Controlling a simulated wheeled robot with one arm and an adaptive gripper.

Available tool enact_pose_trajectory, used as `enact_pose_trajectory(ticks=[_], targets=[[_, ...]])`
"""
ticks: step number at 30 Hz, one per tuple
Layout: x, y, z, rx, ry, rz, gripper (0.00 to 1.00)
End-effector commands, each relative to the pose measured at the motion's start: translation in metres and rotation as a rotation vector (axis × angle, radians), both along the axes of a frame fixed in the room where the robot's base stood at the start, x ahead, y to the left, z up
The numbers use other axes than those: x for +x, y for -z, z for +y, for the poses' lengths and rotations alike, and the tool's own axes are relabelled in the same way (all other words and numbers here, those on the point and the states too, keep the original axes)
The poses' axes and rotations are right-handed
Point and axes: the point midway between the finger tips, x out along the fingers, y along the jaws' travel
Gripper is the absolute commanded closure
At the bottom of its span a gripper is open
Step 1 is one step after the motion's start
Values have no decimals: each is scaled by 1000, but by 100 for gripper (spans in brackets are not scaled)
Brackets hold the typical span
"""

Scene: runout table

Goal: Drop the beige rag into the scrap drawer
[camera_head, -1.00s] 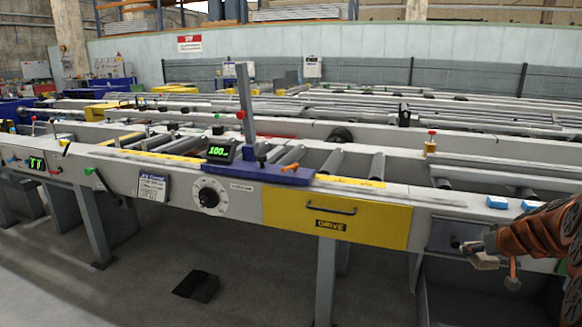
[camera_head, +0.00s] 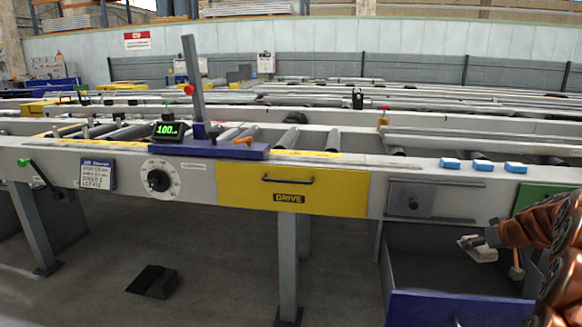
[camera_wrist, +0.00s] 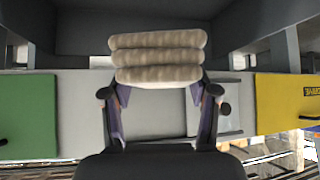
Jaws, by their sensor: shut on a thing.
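The beige rag (camera_wrist: 157,57) is a folded, layered bundle between my fingertips in the wrist view. My gripper (camera_head: 480,241) is shut on it; the gripper also shows in the wrist view (camera_wrist: 160,92). In the head view the rag (camera_head: 478,250) hangs over the open dark drawer with a blue front (camera_head: 455,309) at the lower right, which I take for the scrap drawer. The rag appears to be above the drawer's inside, apart from its walls. The drawer's right part is hidden behind my arm. No label on it is readable.
A yellow drive panel (camera_head: 292,190) with a handle and a grey panel with a knob (camera_head: 409,199) are on the table front. A green panel (camera_head: 540,195) is at the right. Blue blocks (camera_head: 481,165) lie on the table edge. A black object (camera_head: 152,281) lies on the floor.

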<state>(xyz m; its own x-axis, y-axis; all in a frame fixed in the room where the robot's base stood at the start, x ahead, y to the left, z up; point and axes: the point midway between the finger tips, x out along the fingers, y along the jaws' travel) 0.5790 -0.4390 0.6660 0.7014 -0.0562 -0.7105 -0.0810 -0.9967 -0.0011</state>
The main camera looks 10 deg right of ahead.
Motion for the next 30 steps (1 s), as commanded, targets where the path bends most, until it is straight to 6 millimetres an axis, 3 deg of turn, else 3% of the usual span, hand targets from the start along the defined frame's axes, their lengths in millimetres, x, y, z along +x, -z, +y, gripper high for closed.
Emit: enact_pose_trajectory(ticks=[9, 20, 21, 30], targets=[[0, 25, -1, -2, 2, -2, 80], [0, 27, -1, -2, 2, -3, 80], [0, 27, -1, -2, 2, -3, 39], [0, 27, -1, -2, 2, -2, 11]])
